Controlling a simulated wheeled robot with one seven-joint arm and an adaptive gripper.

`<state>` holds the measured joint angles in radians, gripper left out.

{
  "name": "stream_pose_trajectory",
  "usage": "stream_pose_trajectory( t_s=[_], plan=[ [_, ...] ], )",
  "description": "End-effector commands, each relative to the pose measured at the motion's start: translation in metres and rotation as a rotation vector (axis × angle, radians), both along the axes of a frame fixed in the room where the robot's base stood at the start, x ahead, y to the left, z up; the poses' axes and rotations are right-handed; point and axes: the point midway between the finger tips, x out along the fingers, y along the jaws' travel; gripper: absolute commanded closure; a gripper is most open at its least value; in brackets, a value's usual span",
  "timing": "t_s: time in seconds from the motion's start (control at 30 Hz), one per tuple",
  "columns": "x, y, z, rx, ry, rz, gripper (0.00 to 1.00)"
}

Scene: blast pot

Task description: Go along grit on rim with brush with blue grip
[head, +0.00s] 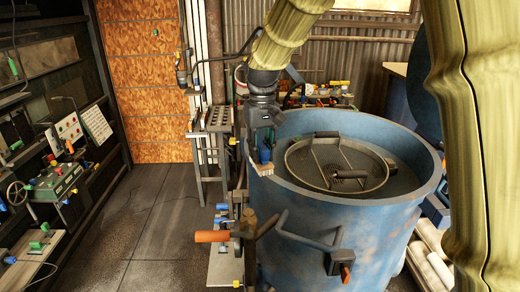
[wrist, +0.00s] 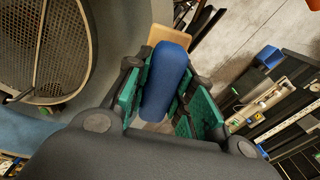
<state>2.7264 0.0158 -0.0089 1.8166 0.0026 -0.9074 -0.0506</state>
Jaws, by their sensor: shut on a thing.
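My gripper (head: 264,138) is shut on the brush's blue grip (wrist: 165,82), with green finger pads on both sides of it. In the head view the brush (head: 264,169) points down, with its pale bristle end at the left part of the blue pot's rim (head: 285,185). Whether the bristles touch the rim is hard to tell. In the wrist view the brush's light wooden part (wrist: 168,35) shows beyond the grip. I cannot make out the grit on the rim; the gripper and brush cover part of that side.
A round mesh screen with a handle (head: 338,166) lies inside the pot's top. A narrow bench (head: 212,128) stands behind left. The floor (head: 150,215) at left is open.

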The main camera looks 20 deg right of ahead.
Motion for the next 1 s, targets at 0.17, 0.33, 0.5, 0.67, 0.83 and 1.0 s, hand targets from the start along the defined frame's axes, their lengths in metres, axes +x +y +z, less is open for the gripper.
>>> stream_pose_trajectory(
  t_s=[0.17,0.33,0.5,0.67,0.83,1.0],
  plan=[
    [-0.011,0.0,-0.002,0.0,0.005,0.0,1.0],
    [-0.015,0.0,-0.003,0.0,0.006,0.0,1.0],
    [-0.015,0.0,-0.003,0.0,0.006,0.0,1.0],
    [-0.017,-0.001,-0.002,0.001,0.006,0.0,1.0],
    [-0.024,-0.001,-0.002,0.001,0.008,0.0,1.0],
    [-0.024,-0.001,-0.003,0.0,0.007,0.0,1.0]
  ],
)
